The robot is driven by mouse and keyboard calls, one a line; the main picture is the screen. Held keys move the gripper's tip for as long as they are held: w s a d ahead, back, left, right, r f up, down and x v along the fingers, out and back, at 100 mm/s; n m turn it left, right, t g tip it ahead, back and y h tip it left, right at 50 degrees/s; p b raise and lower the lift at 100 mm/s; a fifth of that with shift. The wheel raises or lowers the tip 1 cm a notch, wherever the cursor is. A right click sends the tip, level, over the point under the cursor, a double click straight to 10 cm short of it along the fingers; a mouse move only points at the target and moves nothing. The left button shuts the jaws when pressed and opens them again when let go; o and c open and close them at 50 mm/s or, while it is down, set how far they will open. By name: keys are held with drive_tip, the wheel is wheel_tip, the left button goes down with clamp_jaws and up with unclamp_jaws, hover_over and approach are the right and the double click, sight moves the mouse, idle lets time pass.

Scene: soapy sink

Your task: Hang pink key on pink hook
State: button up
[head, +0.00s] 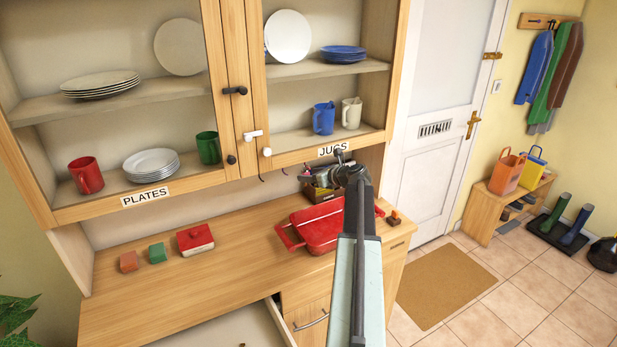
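My gripper (338,162) is at the end of my arm, below the JUGS label of the wall cupboard and just right of a row of small hooks. The hooks hang under the cupboard's bottom edge; the leftmost looks pinkish (262,178), and a darker one (285,172) is beside it. Their colours are hard to tell at this size. I cannot make out a pink key; the gripper's fingers are small and dark, and whether they hold anything is unclear.
The cupboard (235,130) holds plates and jugs. On the counter (180,300) stand a red tray (318,232), a dark box (318,192), a red butter dish (195,240) and small blocks. A drawer (240,330) is open at the front.

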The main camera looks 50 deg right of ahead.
drive_tip(key=p+v, duration=0.3)
drive_tip(key=v, duration=0.4)
drive_tip(key=shift+s, duration=0.35)
drive_tip(key=shift+r, duration=0.15)
drive_tip(key=w+a+f+n+g+y, duration=0.25)
drive_tip(key=a+n, duration=0.25)
drive_tip(key=a, duration=0.5)
drive_tip(key=w+a+f+n+g+y, duration=0.15)
drive_tip(key=a+f+n, duration=0.35)
drive_tip(key=a, duration=0.6)
drive_tip(key=w+a+f+n+g+y, duration=0.1)
drive_tip(key=w+a+f+n+g, duration=0.15)
drive_tip(key=a+n, duration=0.55)
drive_tip(key=s+a+f+n+g+h, duration=0.1)
drive_tip(key=s+a+n+g, duration=0.1)
drive_tip(key=a+n, duration=0.4)
drive_tip(key=s+a+f+n+g+h, duration=0.1)
drive_tip(key=s+a+n, duration=0.4)
drive_tip(key=a, duration=0.8)
drive_tip(key=s+a+f+n+g+h, duration=0.2)
drive_tip(key=s+a+f+n+g, duration=0.1)
drive_tip(key=a+n, duration=0.4)
drive_tip(key=s+a+g+b, duration=0.1)
drive_tip(key=a, duration=0.2)
drive_tip(key=shift+a+f+n, duration=0.25)
drive_tip(key=shift+n, duration=0.05)
